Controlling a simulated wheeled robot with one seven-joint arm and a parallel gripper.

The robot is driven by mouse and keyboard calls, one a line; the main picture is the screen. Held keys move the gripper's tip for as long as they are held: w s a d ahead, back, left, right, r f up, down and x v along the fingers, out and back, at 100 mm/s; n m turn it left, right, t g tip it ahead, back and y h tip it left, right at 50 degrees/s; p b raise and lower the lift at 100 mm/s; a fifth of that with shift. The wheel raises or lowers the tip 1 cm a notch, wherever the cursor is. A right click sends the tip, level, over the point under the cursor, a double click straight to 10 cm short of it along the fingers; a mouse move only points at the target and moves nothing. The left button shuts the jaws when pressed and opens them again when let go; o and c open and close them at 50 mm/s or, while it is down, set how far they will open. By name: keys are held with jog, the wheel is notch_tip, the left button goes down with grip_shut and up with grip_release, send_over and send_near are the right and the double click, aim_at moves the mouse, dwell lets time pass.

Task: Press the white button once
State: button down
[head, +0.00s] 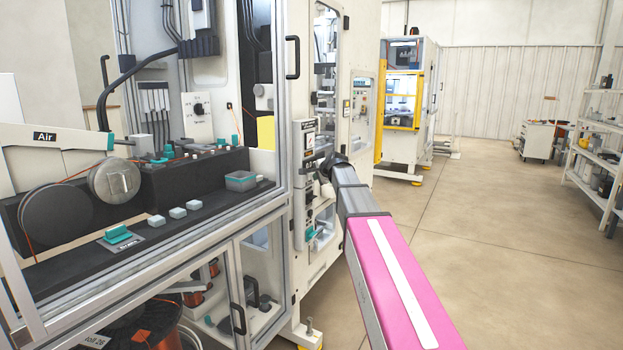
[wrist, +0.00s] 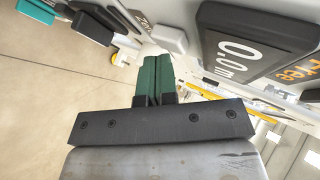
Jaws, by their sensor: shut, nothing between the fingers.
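My gripper (wrist: 156,62) shows in the wrist view as two dark green fingers shut together with nothing between them. In the head view my arm reaches to the narrow control panel (head: 308,185) on the machine front. There the gripper end is small and partly hidden by my arm, and the button cannot be made out.
In the wrist view a dark display (wrist: 250,45) with white digits lies right of the fingers, and dark and teal parts (wrist: 38,10) lie upper left. In the head view the machine's glazed frame (head: 283,100) stands left of my arm. Open floor (head: 500,240) lies to the right.

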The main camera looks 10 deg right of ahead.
jog(key=shift+s+d, duration=0.4)
jog(key=shift+d, duration=0.15)
jog(key=shift+d, duration=0.1)
jog(key=s+d, duration=0.1)
jog(key=d, duration=0.1)
jog(key=s+d, duration=0.1)
jog(key=s, duration=0.1)
jog(key=shift+d, duration=0.4)
jog(key=shift+f, duration=0.1)
dwell(0.4)
jog(key=s+a+f+n+g+h, duration=0.1)
jog(key=s+f+n+g, duration=0.4)
jog(key=s+f, duration=1.3)
jog(key=s+a+f+n+g+h, duration=0.1)
jog(key=s+f+n+g+h, duration=0.2)
jog(key=s+f, duration=1.5)
jog(key=n+g, duration=0.3)
jog(key=n, duration=0.1)
jog(key=shift+f+n, duration=0.3)
jog(key=shift+f, duration=0.05)
